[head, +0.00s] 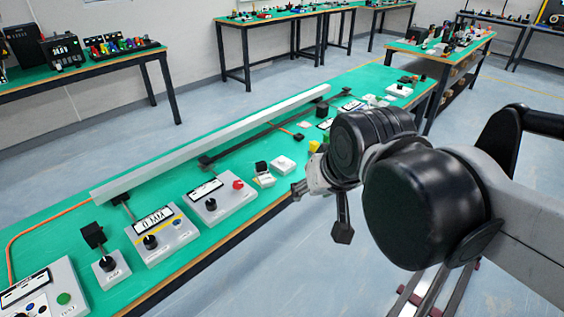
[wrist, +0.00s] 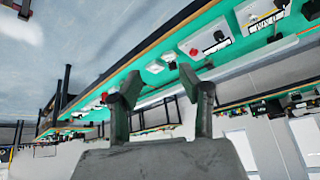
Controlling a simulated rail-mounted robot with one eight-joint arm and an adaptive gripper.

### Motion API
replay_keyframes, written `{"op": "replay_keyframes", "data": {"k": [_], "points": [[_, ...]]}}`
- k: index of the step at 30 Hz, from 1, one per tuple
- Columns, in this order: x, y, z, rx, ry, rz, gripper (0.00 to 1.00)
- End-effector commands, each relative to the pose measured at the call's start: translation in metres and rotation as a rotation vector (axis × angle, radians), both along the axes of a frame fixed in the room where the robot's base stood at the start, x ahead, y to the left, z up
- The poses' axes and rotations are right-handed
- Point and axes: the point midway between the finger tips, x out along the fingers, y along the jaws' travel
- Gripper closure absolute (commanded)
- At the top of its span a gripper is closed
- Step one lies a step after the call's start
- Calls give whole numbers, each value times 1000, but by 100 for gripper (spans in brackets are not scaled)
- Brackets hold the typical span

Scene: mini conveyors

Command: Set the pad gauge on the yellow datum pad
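My gripper (wrist: 158,80) is open in the wrist view, with nothing between its two fingers. I cannot tell for sure which object is the pad gauge. A small yellow block (head: 313,146) stands on the bench just left of my wrist; I cannot tell whether it is the datum pad. A white block with a small knob (head: 283,164) and a white unit with a black top (head: 263,174) lie nearby. My arm hides part of the bench.
A long grey rail (head: 215,143) runs along the bench. Control boxes stand on it, one with a red button (head: 238,184) and one with a display (head: 155,220). An orange cable (head: 45,232) curves at left. More benches with clutter stand behind. Floor is clear in front.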

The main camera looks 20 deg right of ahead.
Motion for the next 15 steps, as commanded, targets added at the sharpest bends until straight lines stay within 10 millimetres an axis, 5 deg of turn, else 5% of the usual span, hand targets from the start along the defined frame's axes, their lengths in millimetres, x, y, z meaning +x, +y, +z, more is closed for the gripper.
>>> {"op": "replay_keyframes", "data": {"k": [6,15], "points": [[-26,0,-18,-52,-38,76,61],[-28,0,-20,-61,-45,88,61]]}}
